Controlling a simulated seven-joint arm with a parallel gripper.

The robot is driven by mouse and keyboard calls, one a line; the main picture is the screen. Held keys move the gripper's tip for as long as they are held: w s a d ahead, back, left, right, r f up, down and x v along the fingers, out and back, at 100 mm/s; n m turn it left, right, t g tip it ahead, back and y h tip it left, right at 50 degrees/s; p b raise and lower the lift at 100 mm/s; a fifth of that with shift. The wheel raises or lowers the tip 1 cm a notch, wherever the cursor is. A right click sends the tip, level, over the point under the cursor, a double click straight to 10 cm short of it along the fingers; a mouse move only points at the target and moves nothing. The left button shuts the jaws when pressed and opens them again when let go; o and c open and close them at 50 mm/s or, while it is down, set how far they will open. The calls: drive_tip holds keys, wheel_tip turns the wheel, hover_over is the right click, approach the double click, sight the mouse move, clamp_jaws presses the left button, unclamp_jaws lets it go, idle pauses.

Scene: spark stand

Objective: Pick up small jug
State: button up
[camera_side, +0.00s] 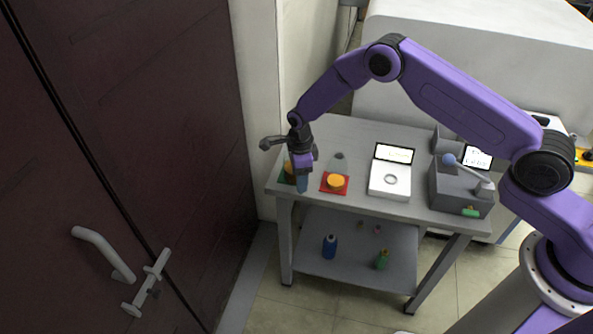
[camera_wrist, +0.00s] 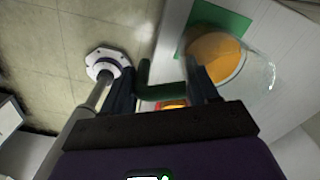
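My gripper (camera_side: 302,182) points down at the front left corner of the table, in front of a green mat (camera_side: 286,179). An orange-filled vessel (camera_side: 288,166) on that mat is partly hidden by my gripper. A second clear jug (camera_side: 336,181) with orange contents stands on a red mat (camera_side: 327,189).
A white box (camera_side: 390,182) with a ring on top and a grey box (camera_side: 458,195) with a blue-ball lever stand to the right. A lower shelf (camera_side: 355,255) holds a blue bottle (camera_side: 329,246) and a green one (camera_side: 382,259). A dark door (camera_side: 120,130) stands close on the left.

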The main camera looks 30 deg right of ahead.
drive_tip(key=c, duration=0.7)
drive_tip(key=shift+r, duration=0.15)
drive_tip(key=shift+r, duration=4.8)
drive_tip(key=shift+r, duration=0.1)
